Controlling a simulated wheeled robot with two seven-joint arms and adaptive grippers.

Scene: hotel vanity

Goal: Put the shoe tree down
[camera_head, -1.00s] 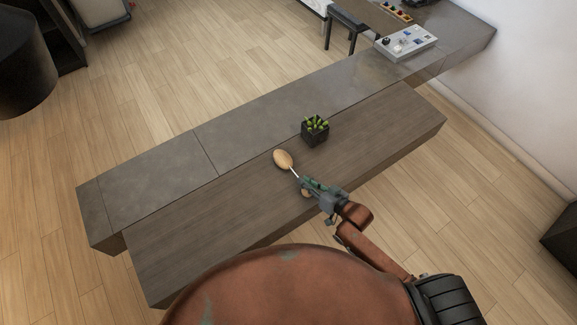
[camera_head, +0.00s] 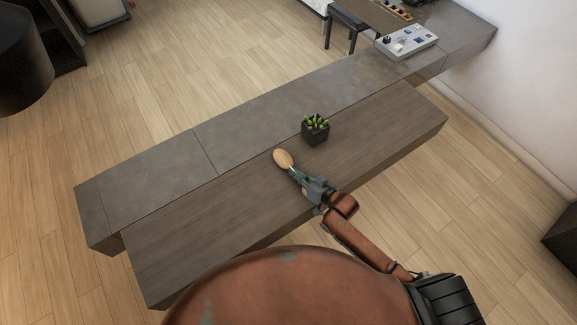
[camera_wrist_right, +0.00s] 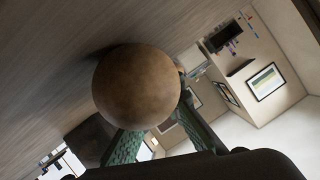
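The shoe tree (camera_head: 284,160) has a light wooden toe piece, a thin metal rod and a round wooden heel knob. It is low over the dark wooden vanity top, toe piece pointing to the upper left. In the right wrist view the heel knob (camera_wrist_right: 137,87) is large and close. My right gripper (camera_head: 296,176) is around the rod between toe and knob. Its green fingers converge behind the knob, which hides their tips; they appear shut on the rod. The knob casts a shadow on the wood, but contact is unclear. My left gripper is not in view.
A small black pot with a green plant (camera_head: 315,129) stands just right of and beyond the toe piece. A light grey box with small knobs (camera_head: 407,42) is at the far right. The vanity top (camera_head: 205,220) is clear to the left.

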